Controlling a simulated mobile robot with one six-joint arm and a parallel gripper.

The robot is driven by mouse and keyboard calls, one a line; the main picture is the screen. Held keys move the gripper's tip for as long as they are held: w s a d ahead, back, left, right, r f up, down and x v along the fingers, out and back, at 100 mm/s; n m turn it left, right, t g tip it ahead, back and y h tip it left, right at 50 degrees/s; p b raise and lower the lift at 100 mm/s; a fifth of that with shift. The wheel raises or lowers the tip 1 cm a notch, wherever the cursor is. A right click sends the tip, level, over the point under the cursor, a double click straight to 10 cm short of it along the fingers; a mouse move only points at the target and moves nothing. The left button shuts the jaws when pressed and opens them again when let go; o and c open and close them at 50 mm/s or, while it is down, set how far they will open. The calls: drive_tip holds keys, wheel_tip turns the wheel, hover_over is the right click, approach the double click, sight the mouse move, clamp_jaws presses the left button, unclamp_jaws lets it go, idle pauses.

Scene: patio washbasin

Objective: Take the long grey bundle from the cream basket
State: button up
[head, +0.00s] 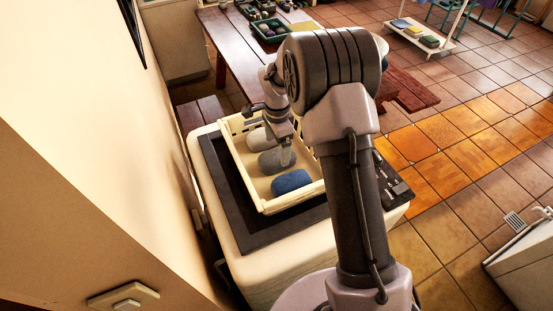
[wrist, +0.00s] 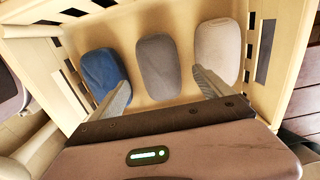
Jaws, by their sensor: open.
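The cream basket (head: 247,172) stands on a dark mat on a cream-topped unit, and its rim and floor also show in the wrist view (wrist: 155,20). Inside lie three bundles in a row. The grey bundle (head: 272,163) is in the middle, also seen in the wrist view (wrist: 158,65). A blue bundle (head: 291,181) lies on one side and a pale beige bundle (wrist: 217,50) on the other. My gripper (head: 287,158) reaches down into the basket over the grey bundle. In the wrist view its open fingers (wrist: 160,90) are spread, with the grey bundle lying ahead between them.
The basket walls, with slots, surround the bundles closely. A cream wall (head: 90,130) rises close on the left. A red wooden table (head: 235,40) with a green tray (head: 268,30) stands behind. Tiled floor (head: 455,150) is open on the right.

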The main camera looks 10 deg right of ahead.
sight(277, 154)
wheel_tip(277, 154, down, 6)
drive_tip(key=shift+w+r, duration=0.1)
drive_tip(key=shift+r, duration=0.1)
drive_tip(key=shift+c, duration=0.2)
